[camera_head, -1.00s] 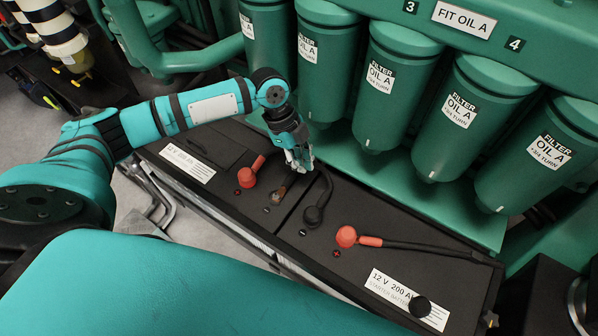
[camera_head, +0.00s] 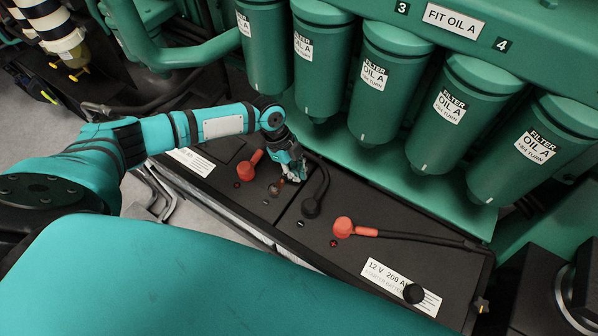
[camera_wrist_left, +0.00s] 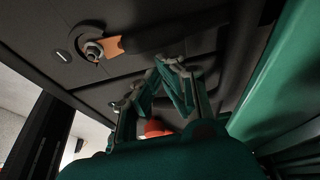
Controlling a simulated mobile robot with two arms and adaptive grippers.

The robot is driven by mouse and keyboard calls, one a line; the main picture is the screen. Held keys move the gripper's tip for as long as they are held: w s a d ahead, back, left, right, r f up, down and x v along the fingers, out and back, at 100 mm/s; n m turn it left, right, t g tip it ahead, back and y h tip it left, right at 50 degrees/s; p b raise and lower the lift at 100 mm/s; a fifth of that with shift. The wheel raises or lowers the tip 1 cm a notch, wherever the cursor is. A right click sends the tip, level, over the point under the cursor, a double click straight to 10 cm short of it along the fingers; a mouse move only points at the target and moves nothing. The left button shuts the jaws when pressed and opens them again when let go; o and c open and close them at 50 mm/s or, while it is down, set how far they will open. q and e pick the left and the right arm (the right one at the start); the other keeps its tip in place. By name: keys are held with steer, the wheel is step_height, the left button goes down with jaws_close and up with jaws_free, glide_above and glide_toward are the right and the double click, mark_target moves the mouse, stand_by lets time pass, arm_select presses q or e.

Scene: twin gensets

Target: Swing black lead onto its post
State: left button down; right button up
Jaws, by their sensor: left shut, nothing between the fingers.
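The black lead's copper lug (camera_wrist_left: 110,47) lies against a bare post with a nut (camera_wrist_left: 93,48) in the left wrist view. I cannot tell whether it is around the post. The lead's dark sleeve (camera_wrist_left: 165,36) runs right from the lug. In the head view the post (camera_head: 273,190) is on the left battery, partly beside my gripper. My left gripper (camera_head: 292,174) is shut and empty, low over the battery top just right of the post. Its closed fingertips (camera_wrist_left: 172,64) are near the sleeve; contact is unclear. My right gripper is out of view.
Red caps (camera_head: 250,168) (camera_head: 343,227) sit on both batteries. A black cap (camera_head: 311,208) with a cable stands close right of the gripper. Green oil filters (camera_head: 381,85) hang behind. The right battery's front top carries a white label (camera_head: 401,287).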

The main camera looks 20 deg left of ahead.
arm_select(q)
steer(key=shift+a, duration=0.1)
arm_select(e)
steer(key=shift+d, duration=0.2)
arm_select(q)
steer(key=shift+a+f+b, duration=0.15)
steer(key=shift+a+b, duration=0.2)
steer(key=shift+a, duration=0.25)
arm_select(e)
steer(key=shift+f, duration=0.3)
arm_select(q)
steer(key=shift+s+d+r+p, duration=0.1)
steer(key=shift+d+r+p, duration=0.15)
steer(key=shift+d+p, duration=0.1)
step_height(320, 180, up, 10)
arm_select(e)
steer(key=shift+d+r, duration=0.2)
arm_select(q)
steer(key=shift+d, duration=0.1)
